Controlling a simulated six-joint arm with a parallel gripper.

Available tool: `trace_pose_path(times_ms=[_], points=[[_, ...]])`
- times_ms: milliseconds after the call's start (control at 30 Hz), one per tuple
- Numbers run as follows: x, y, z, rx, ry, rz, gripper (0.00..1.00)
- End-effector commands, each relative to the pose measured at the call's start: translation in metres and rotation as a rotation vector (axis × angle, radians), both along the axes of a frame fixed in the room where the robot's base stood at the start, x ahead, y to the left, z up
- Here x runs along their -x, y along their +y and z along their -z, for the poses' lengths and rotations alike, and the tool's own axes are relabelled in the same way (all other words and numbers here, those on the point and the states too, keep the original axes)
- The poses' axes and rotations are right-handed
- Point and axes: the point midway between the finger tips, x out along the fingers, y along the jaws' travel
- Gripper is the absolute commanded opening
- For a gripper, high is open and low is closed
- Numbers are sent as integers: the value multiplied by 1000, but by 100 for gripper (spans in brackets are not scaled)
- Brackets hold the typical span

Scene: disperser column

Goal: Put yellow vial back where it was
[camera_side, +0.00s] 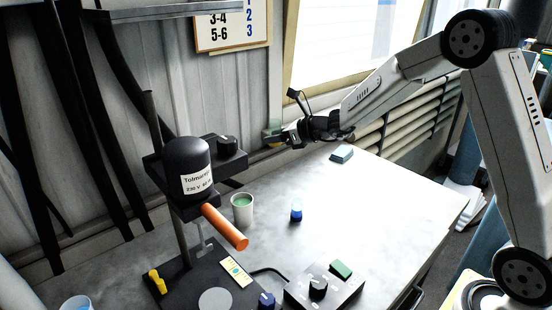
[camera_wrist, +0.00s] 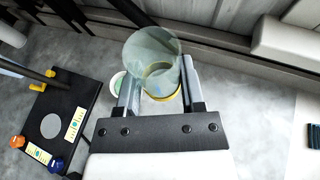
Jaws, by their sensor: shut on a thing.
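My gripper (camera_side: 284,139) is raised over the back of the bench, shut on a clear, pale-green vial with a yellow end. In the side view the vial (camera_side: 273,130) shows at the fingertips, small, with its yellow end at the bottom. In the wrist view the vial (camera_wrist: 152,52) stands between the two fingers of my gripper (camera_wrist: 155,85), and its yellow rim shows below. The vial appears clear of the bench. The fingers partly cover its sides.
The disperser column, with a black motor (camera_side: 187,167) and orange handle (camera_side: 225,226), stands left. A white cup of green liquid (camera_side: 242,207), a blue-capped item (camera_side: 296,212), a grey-blue block (camera_side: 342,154) and a control box (camera_side: 322,289) are on the bench. The right bench is mostly clear.

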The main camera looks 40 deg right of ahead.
Motion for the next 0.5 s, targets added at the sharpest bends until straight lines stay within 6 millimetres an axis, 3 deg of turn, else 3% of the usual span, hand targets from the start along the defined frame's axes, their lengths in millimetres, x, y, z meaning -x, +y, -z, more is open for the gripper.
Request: trace_pose_path(times_ms=[233,500], points=[[59,-13,0,-1,0,-42,0],[120,-15,2,-1,-1,-90,0]])
